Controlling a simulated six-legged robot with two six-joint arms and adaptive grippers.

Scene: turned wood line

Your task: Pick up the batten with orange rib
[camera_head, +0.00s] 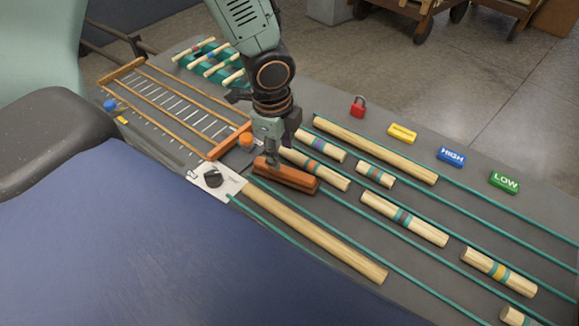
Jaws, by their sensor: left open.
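The batten with orange rib (330,177) looks to be the pale round wooden piece with an orange band and teal bands. It lies slantwise between the green rails, and its left end is partly hidden behind my arm. My left gripper (271,157) points down just left of it, over an orange-brown block (290,178). The gripper is open, and I cannot tell whether its fingers touch the block. My right gripper is not in view.
Other banded battens (405,218) and long plain rods (318,233) lie along the grey table (390,270). A wooden rack (160,100) stands left. A red padlock (358,106) and HIGH (452,156) and LOW (504,182) blocks line the far edge.

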